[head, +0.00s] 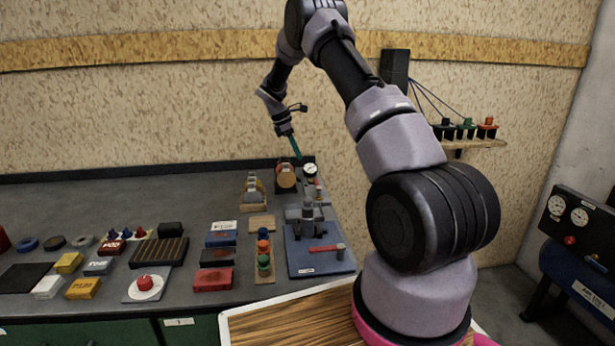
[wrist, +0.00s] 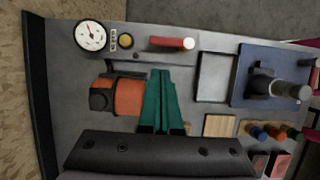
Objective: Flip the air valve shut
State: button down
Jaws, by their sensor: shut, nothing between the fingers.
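The air valve looks to be the small fitting with a red lever (wrist: 172,43) beside a round white gauge (wrist: 92,37) in the wrist view. The lever lies roughly along the row from the gauge and a brass knob (wrist: 126,41). In the head view the gauge (head: 310,169) stands at the bench's back right corner; the lever is small and unclear there. My gripper (wrist: 160,71) has teal fingers closed together and empty. In the head view my gripper (head: 298,157) points down above the bench, just left of the gauge. I see no contact with the lever.
An orange roll on a dark stand (wrist: 122,97) is close left of my fingers. A black-rimmed tray (wrist: 216,77) and a blue board (head: 306,262) with a vise and red hammer lie nearby. Blocks crowd the bench's left; its back left is clear.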

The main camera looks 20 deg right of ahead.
aim_at(317, 180)
jog(key=shift+f, duration=0.1)
jog(key=x, duration=1)
